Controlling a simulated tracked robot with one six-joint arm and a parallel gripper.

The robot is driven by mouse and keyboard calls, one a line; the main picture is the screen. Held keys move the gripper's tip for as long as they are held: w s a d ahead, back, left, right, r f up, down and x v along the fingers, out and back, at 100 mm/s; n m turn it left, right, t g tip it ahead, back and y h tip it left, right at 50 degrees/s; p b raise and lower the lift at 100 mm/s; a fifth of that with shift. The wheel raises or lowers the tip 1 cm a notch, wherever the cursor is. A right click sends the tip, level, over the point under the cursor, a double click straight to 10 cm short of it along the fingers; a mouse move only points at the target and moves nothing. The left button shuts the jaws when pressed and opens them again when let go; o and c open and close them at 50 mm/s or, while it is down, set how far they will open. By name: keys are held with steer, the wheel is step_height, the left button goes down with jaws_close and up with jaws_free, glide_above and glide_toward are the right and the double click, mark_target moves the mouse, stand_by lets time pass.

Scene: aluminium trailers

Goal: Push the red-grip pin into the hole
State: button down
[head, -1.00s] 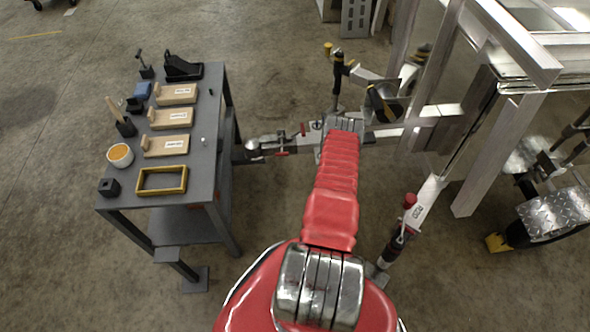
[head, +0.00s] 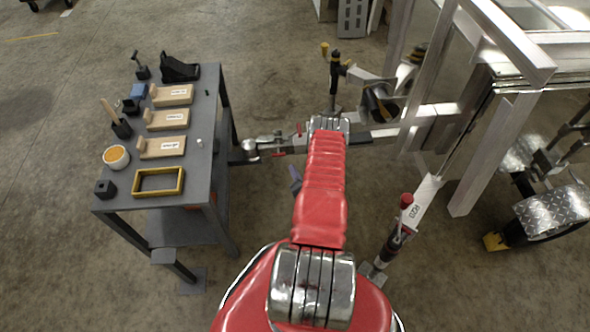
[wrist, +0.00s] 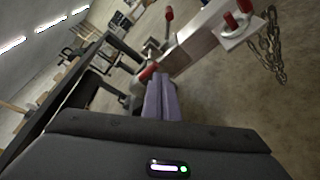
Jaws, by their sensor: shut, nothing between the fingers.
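Red grips show on a trailer's coupler. A red-grip pin (head: 279,154) juts from the near side of the coupler arm in the head view and shows in the wrist view (wrist: 149,72) just beyond my fingertips. A second red grip (head: 300,129) stands upright on top, also in the wrist view (wrist: 168,14). The hole, and how deep the pin sits, cannot be made out. My gripper (wrist: 160,80) has its purple-grey fingers together and empty, pointing at the coupler. In the head view my gripper (head: 295,178) shows partly beside my red arm.
A grey workbench (head: 200,185) on the left holds wooden blocks, a yellow frame (head: 158,182) and a cup (head: 116,157). A second trailer tongue with a red-topped post (head: 406,200) stands close right of my arm. A chain (wrist: 270,45) hangs in the wrist view.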

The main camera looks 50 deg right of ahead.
steer(key=shift+r, duration=0.15)
steer(key=shift+d, duration=0.1)
steer(key=x, duration=0.6)
stand_by(0.6)
steer(key=shift+w+d, duration=1.2)
steer(key=shift+d, duration=0.05)
stand_by(1.6)
steer(key=shift+s+a, duration=1)
steer(key=shift+a, duration=0.1)
